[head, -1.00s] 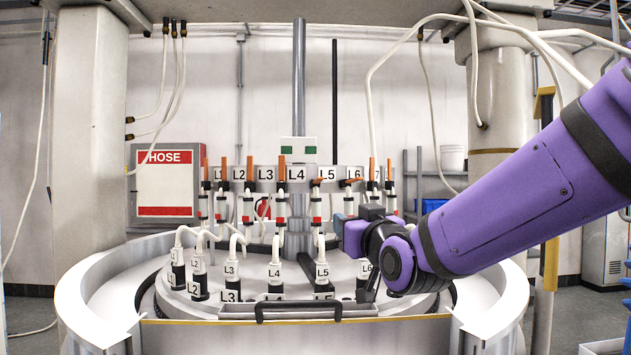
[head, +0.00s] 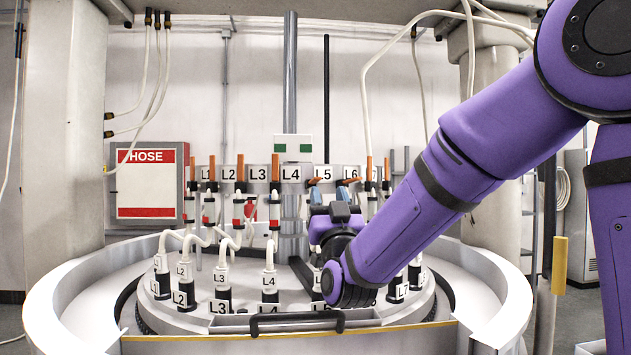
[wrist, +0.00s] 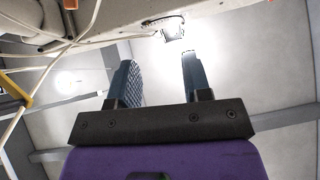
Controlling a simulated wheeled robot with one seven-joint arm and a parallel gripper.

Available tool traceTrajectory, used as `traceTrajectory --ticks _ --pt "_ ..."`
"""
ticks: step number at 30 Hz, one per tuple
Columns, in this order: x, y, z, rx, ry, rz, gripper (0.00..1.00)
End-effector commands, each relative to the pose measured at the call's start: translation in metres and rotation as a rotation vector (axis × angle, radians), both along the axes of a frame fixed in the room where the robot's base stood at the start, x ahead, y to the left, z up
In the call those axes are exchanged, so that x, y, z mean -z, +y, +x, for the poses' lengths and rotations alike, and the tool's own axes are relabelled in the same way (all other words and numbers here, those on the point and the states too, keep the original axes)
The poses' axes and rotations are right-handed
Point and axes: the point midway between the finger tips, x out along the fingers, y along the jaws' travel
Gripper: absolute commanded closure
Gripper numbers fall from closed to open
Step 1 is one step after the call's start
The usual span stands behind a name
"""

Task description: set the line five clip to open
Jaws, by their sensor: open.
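The line five clip (head: 314,182) is a small orange lever below the L5 label (head: 323,173) on the rail. It lies tilted sideways, unlike the upright levers of lines one to four. My gripper (head: 329,191) points upward in front of the rail, its blue fingers apart. The left finger overlaps the line five clip in the head view; I cannot tell whether they touch. The hose below this clip is hidden behind my gripper. In the wrist view the open fingers (wrist: 158,75) have nothing between them, and no clip shows.
The line six clip (head: 347,180) is also tilted, close to my right finger. The upright line four lever (head: 275,168) stands to the left. Hose fittings ring the round plate below, behind a black handle (head: 297,322). A red-and-white HOSE box (head: 152,184) hangs at left.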

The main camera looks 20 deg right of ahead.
Motion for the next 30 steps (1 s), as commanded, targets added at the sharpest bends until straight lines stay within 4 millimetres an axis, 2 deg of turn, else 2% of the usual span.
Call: traceTrajectory --ticks 3,13,21,30 --pt "0.001 -0.003 0.024 0.002 0.001 0.001 0.55" --pt "-0.001 -0.008 0.084 0.001 0.0 0.001 0.55" --pt "-0.029 -0.009 0.108 0.001 0.0 -0.001 0.55" --pt "-0.035 -0.01 0.114 0.0 0.001 -0.001 0.55"
